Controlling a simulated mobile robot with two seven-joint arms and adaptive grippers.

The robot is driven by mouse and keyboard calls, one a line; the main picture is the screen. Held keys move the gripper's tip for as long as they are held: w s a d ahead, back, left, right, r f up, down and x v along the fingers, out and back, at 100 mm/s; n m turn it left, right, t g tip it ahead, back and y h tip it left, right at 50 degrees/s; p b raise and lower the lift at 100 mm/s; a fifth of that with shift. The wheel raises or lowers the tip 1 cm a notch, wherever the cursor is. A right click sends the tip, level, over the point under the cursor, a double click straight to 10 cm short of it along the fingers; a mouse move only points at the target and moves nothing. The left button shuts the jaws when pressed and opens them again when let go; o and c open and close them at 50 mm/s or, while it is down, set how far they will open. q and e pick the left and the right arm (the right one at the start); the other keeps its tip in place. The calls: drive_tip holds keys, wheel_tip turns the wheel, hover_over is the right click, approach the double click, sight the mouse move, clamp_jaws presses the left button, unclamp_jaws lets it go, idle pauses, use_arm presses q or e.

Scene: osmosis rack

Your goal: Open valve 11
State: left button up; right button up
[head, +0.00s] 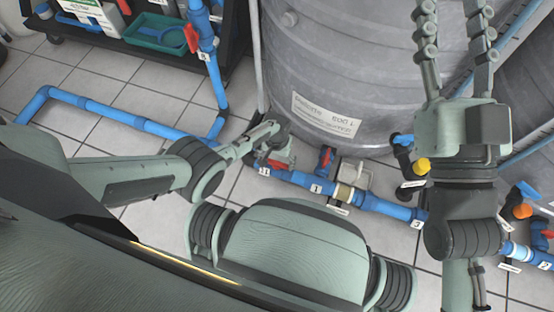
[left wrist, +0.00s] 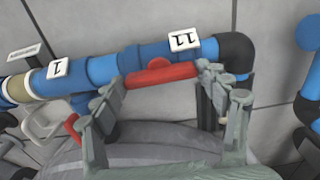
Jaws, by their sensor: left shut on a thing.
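Valve 11 sits on the blue pipe beside the grey tank, marked by a white label 11 (head: 264,171), which also shows in the left wrist view (left wrist: 180,41). Its red handle (left wrist: 160,74) lies roughly along the pipe in the left wrist view. My left gripper (head: 277,150) is at this valve. Its two fingers (left wrist: 165,88) stand at either end of the red handle and are shut on it. In the head view the gripper hides most of the handle. My right gripper (head: 451,10) is open and empty, in front of the tank at the upper right.
Valve 1 (head: 322,161) is just right of valve 11 on the same pipe, with label 1 (left wrist: 58,68). The grey tank (head: 340,60) stands close behind. A blue pipe (head: 110,115) runs over the tiled floor at left. A black cart (head: 130,40) stands at the upper left.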

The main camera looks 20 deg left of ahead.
sight(277, 162)
idle(0.3)
use_arm(q)
drive_tip(key=o, duration=1.2)
drive_tip(key=shift+c, duration=0.2)
wheel_tip(277, 162, up, 12)
